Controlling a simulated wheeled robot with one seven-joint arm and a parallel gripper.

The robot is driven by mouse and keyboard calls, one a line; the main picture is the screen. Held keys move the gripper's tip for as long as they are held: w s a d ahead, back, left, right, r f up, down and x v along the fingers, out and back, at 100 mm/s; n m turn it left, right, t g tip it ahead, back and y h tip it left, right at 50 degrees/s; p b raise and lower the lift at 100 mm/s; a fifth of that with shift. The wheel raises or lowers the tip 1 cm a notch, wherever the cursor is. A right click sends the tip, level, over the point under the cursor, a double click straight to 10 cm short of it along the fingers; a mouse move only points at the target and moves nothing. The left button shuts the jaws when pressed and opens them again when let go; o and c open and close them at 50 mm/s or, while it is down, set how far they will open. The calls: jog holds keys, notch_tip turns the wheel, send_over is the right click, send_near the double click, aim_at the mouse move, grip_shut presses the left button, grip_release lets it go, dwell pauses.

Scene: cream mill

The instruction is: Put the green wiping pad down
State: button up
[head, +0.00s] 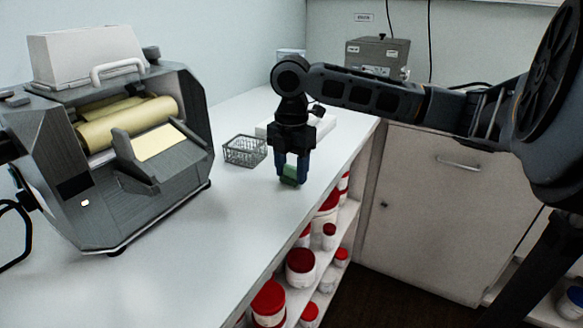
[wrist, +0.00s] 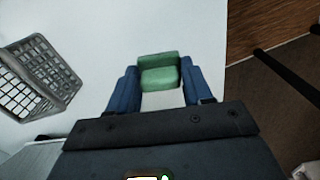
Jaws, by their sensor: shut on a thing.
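The green wiping pad (head: 290,175) is a small green block between the blue fingers of my gripper (head: 291,181). In the wrist view the pad (wrist: 159,72) sits between the two blue fingertips of my gripper (wrist: 158,85), which are shut on it. The gripper points down over the white counter (head: 240,200), close to its right edge. I cannot tell whether the pad touches the counter or hangs just above it.
A grey wire basket (head: 245,150) stands just left of my gripper and also shows in the wrist view (wrist: 38,78). A grey mill with yellow rollers (head: 110,150) fills the counter's left. Red-lidded tubs (head: 300,267) stand on shelves below the counter edge. The front counter is clear.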

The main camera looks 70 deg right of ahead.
aim_at(290, 166)
jog(key=shift+f, duration=0.2)
jog(key=o, duration=0.9)
jog(key=shift+r, duration=0.1)
jog(key=r, duration=0.7)
jog(key=shift+w+r, duration=0.2)
jog(key=shift+r, duration=0.2)
jog(key=shift+a, duration=0.1)
